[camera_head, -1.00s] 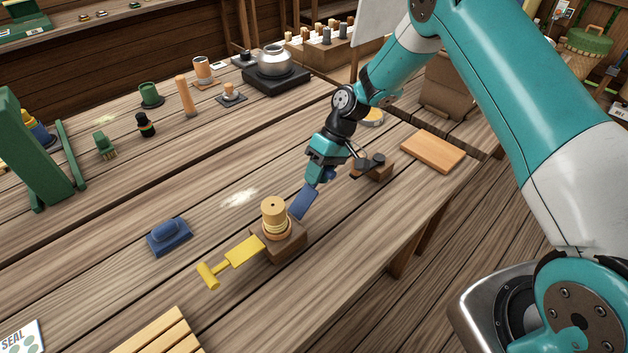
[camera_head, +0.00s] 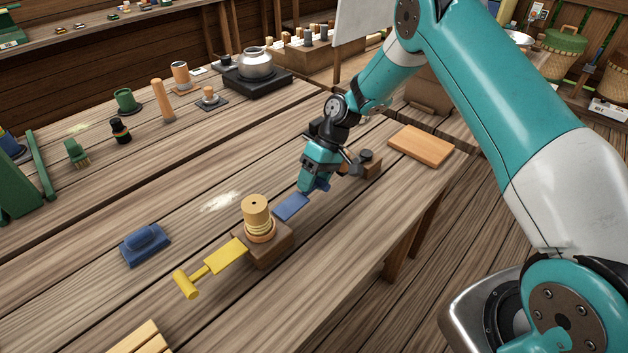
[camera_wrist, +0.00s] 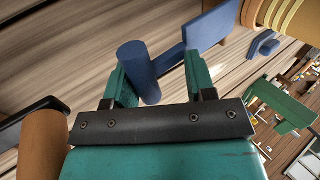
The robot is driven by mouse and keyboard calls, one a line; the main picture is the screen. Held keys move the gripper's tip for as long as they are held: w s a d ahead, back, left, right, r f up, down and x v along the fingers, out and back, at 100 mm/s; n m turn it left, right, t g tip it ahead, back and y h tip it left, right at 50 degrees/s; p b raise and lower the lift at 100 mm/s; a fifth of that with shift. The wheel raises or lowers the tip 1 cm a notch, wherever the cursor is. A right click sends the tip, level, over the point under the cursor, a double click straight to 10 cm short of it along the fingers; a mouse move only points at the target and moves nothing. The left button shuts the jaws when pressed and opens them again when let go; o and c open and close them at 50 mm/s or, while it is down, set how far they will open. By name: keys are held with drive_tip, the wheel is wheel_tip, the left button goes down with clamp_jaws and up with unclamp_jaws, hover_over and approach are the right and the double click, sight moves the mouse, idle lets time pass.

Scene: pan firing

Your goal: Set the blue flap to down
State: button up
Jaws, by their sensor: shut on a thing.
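The blue flap (camera_head: 291,207) juts from the right side of a wooden block (camera_head: 266,247) that carries a tan, ringed post (camera_head: 256,218). It looks nearly level, a little above the table. A yellow flap (camera_head: 226,257) with a crossbar handle lies out to the left of the same block. My gripper (camera_head: 311,189) is at the outer end of the blue flap. In the wrist view, the blue cylindrical handle (camera_wrist: 138,70) is between the two teal fingers of my gripper (camera_wrist: 158,82), with the flap's plate (camera_wrist: 207,27) beyond it.
A small wooden block with a dark knob (camera_head: 367,160) stands close right of my gripper. An orange board (camera_head: 421,145) lies farther right. A blue hand block (camera_head: 145,244) sits at the left. The table between holds clear room.

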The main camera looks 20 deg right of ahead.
drive_tip(key=shift+s+a+f, duration=0.35)
drive_tip(key=shift+s+a, duration=0.1)
drive_tip(key=o, duration=0.7)
drive_tip(key=shift+o, duration=0.2)
drive_tip(key=shift+a, duration=0.25)
drive_tip(key=shift+w+d+r, duration=0.3)
drive_tip(key=shift+d+r, duration=0.15)
drive_tip(key=v, duration=1.6)
drive_tip(key=shift+r, duration=0.3)
drive_tip(key=shift+w, duration=0.15)
